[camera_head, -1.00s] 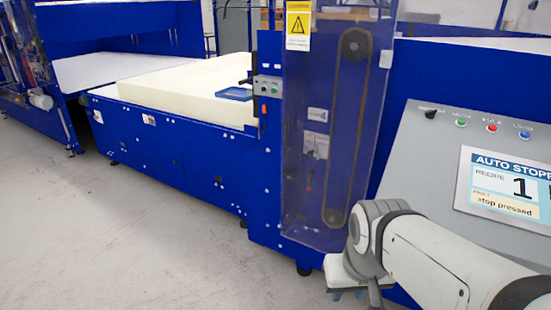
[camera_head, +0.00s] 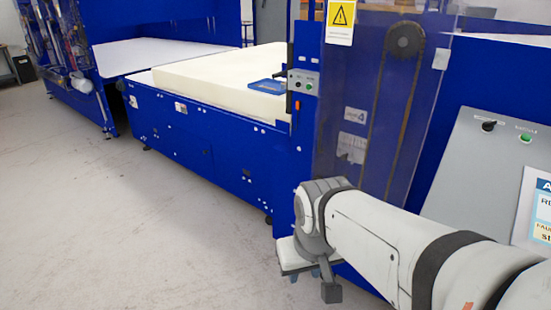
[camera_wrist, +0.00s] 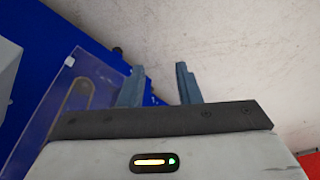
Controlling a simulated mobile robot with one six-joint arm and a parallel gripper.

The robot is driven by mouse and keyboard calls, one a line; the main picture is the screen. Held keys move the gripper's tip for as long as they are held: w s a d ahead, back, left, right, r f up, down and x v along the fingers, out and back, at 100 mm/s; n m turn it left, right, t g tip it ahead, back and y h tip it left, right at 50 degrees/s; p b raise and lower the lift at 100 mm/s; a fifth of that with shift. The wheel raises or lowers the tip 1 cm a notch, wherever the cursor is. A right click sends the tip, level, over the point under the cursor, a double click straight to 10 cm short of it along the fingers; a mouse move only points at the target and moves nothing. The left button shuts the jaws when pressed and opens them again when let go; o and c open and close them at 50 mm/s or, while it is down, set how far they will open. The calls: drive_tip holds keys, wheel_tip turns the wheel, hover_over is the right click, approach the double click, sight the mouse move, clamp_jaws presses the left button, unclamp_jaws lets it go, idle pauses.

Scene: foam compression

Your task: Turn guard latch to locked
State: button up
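The clear guard (camera_head: 365,130) covers a belt and pulleys on the blue machine, with a yellow warning label (camera_head: 341,22) at its top left. A small pale plate (camera_head: 441,58) sits at the guard's right edge. I cannot tell whether it is the guard latch, and no latch position can be read. My gripper (camera_head: 305,275) hangs low in front of the machine, below the guard, its fingers mostly hidden in the head view. In the wrist view my gripper (camera_wrist: 160,85) has its two blue-grey fingers apart with nothing between them. The guard's clear panel (camera_wrist: 75,100) shows at left there.
A cream foam block (camera_head: 215,78) lies on the machine bed, with a blue item (camera_head: 266,87) on it. A small button box (camera_head: 303,81) is beside the guard. A grey control panel (camera_head: 480,170) stands at right. The floor (camera_head: 130,220) at left is clear.

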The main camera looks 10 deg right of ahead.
drive_tip(key=w+f+m+t+b, duration=0.25)
drive_tip(key=w+b, duration=0.35)
drive_tip(key=w, duration=0.4)
drive_tip(key=w+a+f+m+t+b, duration=0.1)
drive_tip(key=w+m+t+b, duration=0.4)
drive_tip(key=w, duration=0.6)
drive_tip(key=w+f+m+t+b, duration=0.2)
drive_tip(key=w+m+t+b, duration=0.1)
drive_tip(key=w+b, duration=0.55)
drive_tip(key=w+d+f+m+g+h+b, duration=0.1)
drive_tip(key=w+d+f+m+h+b, duration=0.4)
drive_tip(key=w+d+m+h+b, duration=0.2)
drive_tip(key=w+d+f+m+g+h+b, duration=0.1)
drive_tip(key=w+d+f+m+h+b, duration=0.5)
drive_tip(key=w+d+m, duration=0.4)
drive_tip(key=d+m+h, duration=0.1)
drive_tip(key=d, duration=0.3)
drive_tip(key=shift+d+b, duration=0.25)
drive_tip(key=shift+b, duration=0.15)
clamp_jaws()
